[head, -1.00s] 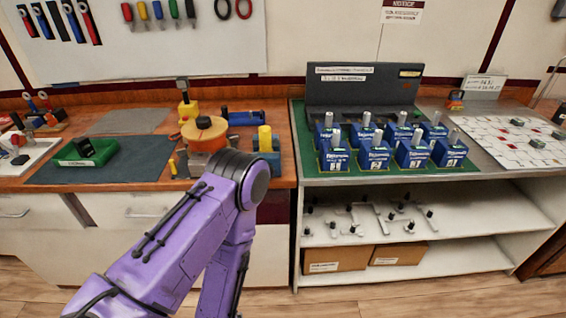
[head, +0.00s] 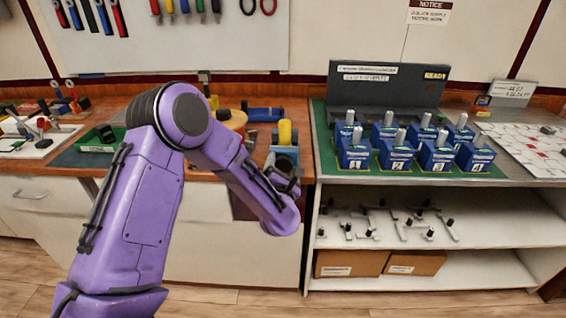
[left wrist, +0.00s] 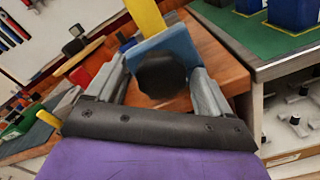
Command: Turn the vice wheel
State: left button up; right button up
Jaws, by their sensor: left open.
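The vice, blue with a yellow cylinder (head: 285,132) upright on it, stands at the right front edge of the wooden bench. Its wheel shows in the left wrist view as a dark, many-sided knob (left wrist: 161,76) in front of the blue vice plate (left wrist: 158,47). My left gripper (head: 286,176) is at the bench edge in front of the vice, partly hidden by its own wrist. In the left wrist view its two grey fingers are open, one on each side of the wheel. I cannot tell whether they touch it. My right gripper is in neither view.
The wooden bench front (head: 190,166) lies behind my left arm. To the right, several blue breaker boxes (head: 396,157) stand in rows on a green mat before a dark panel (head: 385,92) reading READY. Lever parts and cardboard boxes (head: 351,263) fill the shelves below.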

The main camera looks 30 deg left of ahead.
pick_arm(q)
jog(key=shift+w+a+f, duration=0.15)
jog(key=shift+w+a, duration=0.15)
jog(key=shift+w, duration=0.35)
jog(key=shift+s, duration=0.1)
jog(key=c, duration=1)
jog(key=shift+m, duration=0.3)
jog(key=m, duration=0.3)
jog(key=shift+b, duration=0.3)
jog(key=shift+c, duration=0.2)
jog(key=m, duration=0.4)
jog(key=shift+d, duration=0.1)
jog(key=m, duration=0.4)
jog(key=shift+m, duration=0.3)
jog(key=m, duration=0.4)
jog(key=shift+m, duration=0.3)
